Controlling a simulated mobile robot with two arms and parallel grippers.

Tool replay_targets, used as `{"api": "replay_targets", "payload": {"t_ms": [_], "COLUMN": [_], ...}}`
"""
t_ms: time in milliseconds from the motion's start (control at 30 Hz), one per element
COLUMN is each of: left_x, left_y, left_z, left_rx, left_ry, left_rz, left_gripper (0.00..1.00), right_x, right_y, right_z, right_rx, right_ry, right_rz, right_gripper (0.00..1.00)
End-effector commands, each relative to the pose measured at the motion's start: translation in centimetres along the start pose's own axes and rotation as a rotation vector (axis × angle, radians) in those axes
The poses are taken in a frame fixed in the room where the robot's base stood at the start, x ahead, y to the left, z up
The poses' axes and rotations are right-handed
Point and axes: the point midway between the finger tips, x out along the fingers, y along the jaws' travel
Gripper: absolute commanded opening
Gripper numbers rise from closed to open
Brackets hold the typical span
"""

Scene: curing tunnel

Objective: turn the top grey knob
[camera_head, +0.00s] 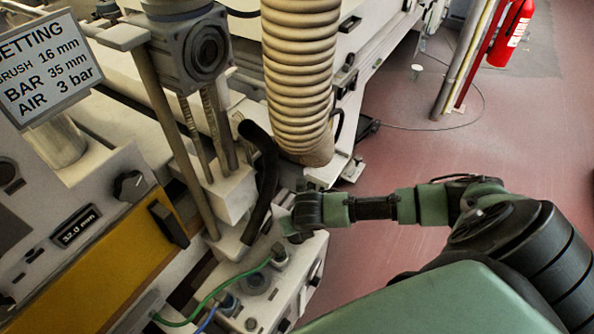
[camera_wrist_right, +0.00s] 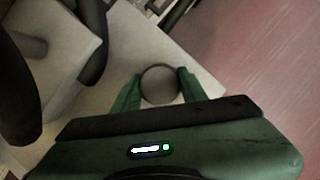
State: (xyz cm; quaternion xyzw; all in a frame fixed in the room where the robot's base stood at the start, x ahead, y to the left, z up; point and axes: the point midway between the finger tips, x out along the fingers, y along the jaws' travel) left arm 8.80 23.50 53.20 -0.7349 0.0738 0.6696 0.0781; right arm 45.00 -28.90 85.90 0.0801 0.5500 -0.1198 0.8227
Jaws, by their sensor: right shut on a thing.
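In the right wrist view, a round grey knob (camera_wrist_right: 160,83) sits between the two green fingers of my right gripper (camera_wrist_right: 158,86). The fingers are closed on its opposite sides, over a pale surface. In the head view my right gripper (camera_head: 284,222) reaches in from the right to the pale housing below the ribbed hose. The knob is hidden there by the gripper. My left gripper is in neither view.
A sign (camera_head: 45,65) reads brush 16 mm, bar 35 mm, air 3 bar. A ribbed hose (camera_head: 299,75) and a black curved handle (camera_head: 262,180) stand close to the gripper.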

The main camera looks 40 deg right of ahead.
Motion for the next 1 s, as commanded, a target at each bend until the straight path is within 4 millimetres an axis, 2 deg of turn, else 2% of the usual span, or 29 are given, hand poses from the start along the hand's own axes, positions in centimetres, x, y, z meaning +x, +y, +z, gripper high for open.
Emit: {"api": "replay_targets", "payload": {"t_ms": [367, 700, 1000], "left_x": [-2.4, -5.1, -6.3], "left_y": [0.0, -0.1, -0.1], "left_z": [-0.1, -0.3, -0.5], "left_rx": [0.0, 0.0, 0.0], "left_ry": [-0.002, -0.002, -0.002], "left_rz": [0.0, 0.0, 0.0], "left_gripper": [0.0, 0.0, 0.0], "right_x": [-0.4, -0.4, -0.2], "right_y": [0.1, 0.1, 0.1], "right_z": [0.2, 0.3, 0.3], "right_rx": [0.17, 0.463, 0.729], "right_ry": [0.0, -0.001, -0.002], "right_rz": [-0.07, -0.192, -0.301], "right_gripper": [0.02, 0.02, 0.02]}}
